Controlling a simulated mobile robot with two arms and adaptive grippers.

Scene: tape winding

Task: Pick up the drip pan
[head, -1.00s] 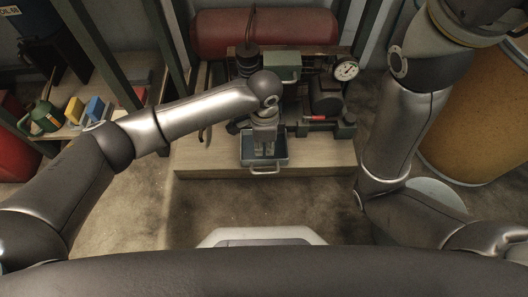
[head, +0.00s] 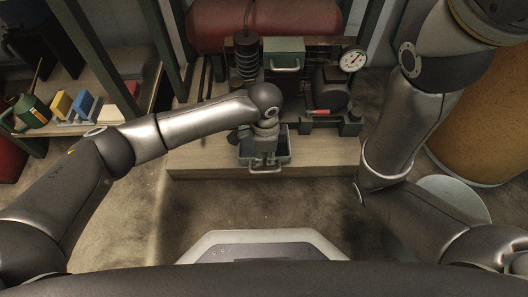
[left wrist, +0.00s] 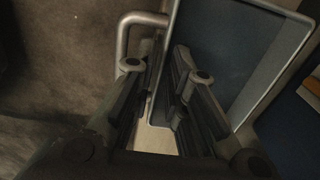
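The drip pan (head: 283,150) is a shallow blue-grey tray with a metal bar handle on its near side. It sits at the front of the wooden platform. My left gripper (head: 262,158) points down at the pan's near side and hides part of it. In the left wrist view the fingers (left wrist: 160,65) are apart, with the rim of the pan (left wrist: 235,50) between them. One finger is outside beside the handle (left wrist: 124,38), the other over the inside. I see no firm contact. My right gripper is out of view; only its arm shows.
Behind the pan stand a machine with a pressure gauge (head: 353,60) and a red tank (head: 215,28). A shelf with coloured boxes (head: 85,108) is at left, an orange barrel (head: 490,125) at right. The floor in front of the platform (head: 330,160) is clear.

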